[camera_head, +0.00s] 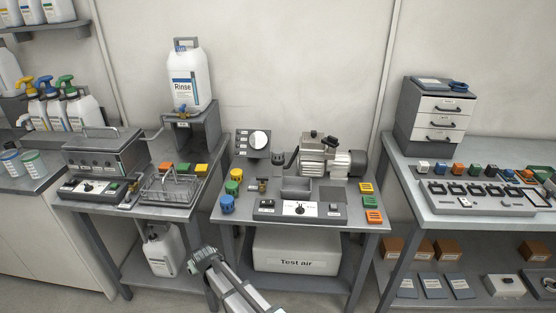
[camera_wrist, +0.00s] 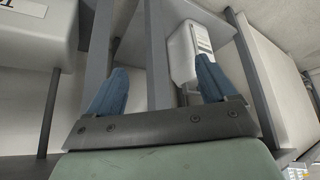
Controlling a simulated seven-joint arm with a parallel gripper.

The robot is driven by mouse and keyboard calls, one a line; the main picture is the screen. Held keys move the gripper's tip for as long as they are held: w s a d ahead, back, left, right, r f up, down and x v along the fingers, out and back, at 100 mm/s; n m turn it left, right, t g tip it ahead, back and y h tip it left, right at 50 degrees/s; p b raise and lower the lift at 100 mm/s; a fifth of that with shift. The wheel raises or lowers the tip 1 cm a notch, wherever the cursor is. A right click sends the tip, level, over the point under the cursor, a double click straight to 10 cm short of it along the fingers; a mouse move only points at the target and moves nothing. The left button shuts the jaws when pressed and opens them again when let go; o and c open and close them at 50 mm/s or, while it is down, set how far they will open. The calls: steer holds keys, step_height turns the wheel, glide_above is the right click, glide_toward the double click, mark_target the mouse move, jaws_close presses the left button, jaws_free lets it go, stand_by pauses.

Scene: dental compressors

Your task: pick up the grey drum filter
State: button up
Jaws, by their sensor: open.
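On the middle table, yellow (camera_head: 236,174), green (camera_head: 233,187) and blue (camera_head: 227,204) drum-shaped pieces stand in a cluster at the left side. I cannot pick out a grey drum filter for certain; a small dark grey piece (camera_head: 278,158) sits left of the compressor (camera_head: 322,157), its shape too small to tell. My gripper (camera_head: 193,263) is low in front of the middle table, below its top and apart from these pieces. In the wrist view my gripper (camera_wrist: 160,82) has its two blue fingers wide apart, with nothing between them.
The middle table (camera_head: 372,228) carries a control panel (camera_head: 298,209) and orange, yellow and green blocks at its right. A "Test air" box (camera_head: 297,252) sits on its lower shelf. Left and right benches stand beside it, with floor gaps between.

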steer(key=s+a+r+n+t+y, duration=0.1)
steer(key=a+r+y, duration=0.1)
steer(key=a+r, duration=0.8)
steer(key=a+r+n+t+y, duration=0.1)
steer(key=a+r+y, duration=0.2)
steer(key=a+r, duration=0.7)
steer(key=w+a+r+m+t+y, duration=0.2)
steer(key=w+r+m+t+y, duration=0.3)
steer(key=w+r, duration=1.25)
steer(key=w+d+f+m+g+h, duration=0.25)
steer(key=w+d+m+h, duration=0.65)
steer(key=w+d, duration=1.2)
step_height(320, 180, up, 3)
steer(key=m+g+h, duration=0.5)
steer(key=m+g, duration=0.5)
glide_above(278, 150)
steer(key=shift+t, duration=0.25)
step_height(278, 150, down, 13)
steer(key=shift+s, duration=0.1)
